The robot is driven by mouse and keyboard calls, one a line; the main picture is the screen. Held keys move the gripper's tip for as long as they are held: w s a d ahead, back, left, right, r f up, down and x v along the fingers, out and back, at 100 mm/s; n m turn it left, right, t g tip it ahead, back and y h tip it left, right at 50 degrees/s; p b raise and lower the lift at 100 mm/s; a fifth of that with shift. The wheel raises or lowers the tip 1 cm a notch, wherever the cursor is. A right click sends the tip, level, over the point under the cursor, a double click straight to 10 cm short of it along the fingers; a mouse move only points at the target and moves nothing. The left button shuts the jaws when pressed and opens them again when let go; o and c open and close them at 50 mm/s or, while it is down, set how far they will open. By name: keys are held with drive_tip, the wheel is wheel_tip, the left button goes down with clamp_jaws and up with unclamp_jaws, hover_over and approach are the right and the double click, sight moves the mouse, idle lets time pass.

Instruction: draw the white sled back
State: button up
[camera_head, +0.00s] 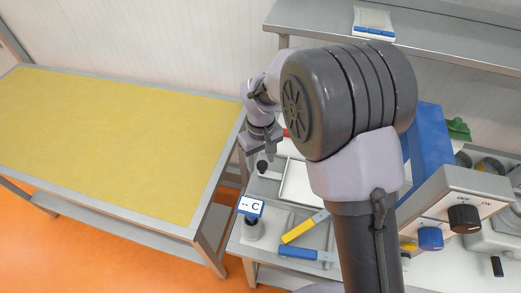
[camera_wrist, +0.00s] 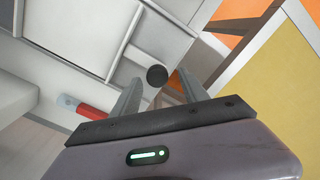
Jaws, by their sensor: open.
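The white sled (camera_head: 297,182) is a flat pale plate with a raised rim on the grey bench, partly hidden behind my arm. A round black knob (camera_head: 262,167) stands at its left side. In the wrist view the pale plate (camera_wrist: 80,32) fills the upper left, and the dark knob (camera_wrist: 157,75) shows at its edge. My gripper (camera_wrist: 158,88) is open, its two fingers apart on either side of the knob in the picture. I cannot tell how far the knob is from the fingertips. My gripper also shows in the head view (camera_head: 254,147), close above the knob.
A red-and-white cylinder (camera_wrist: 85,108) lies left of the fingers.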

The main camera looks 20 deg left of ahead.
wheel_tip(320, 180, up, 17)
drive_tip(key=p, duration=0.4)
drive_tip(key=s+d+r+m+t+y+b, duration=0.1)
drive_tip(key=s+d+r+m+b, duration=0.15)
drive_tip(key=d, duration=0.35)
drive_tip(key=s+d+r+m+t+y+b, duration=0.1)
drive_tip(key=s+d+m+b, duration=0.25)
drive_tip(key=d, duration=0.35)
drive_tip(key=s+d+f+m+t+b, duration=0.2)
drive_tip(key=s+d+f+m+b, duration=0.1)
drive_tip(key=s+d, duration=0.2)
drive_tip(key=s+d+f+m+t+b, duration=0.1)
drive_tip(key=s+d+f+m+b, duration=0.2)
drive_tip(key=s, duration=0.5)
drive_tip(key=shift+d+f+m+t+b, duration=0.2)
drive_tip(key=shift+d+m+t+b, duration=0.3)
drive_tip(key=shift+d+m, duration=0.3)
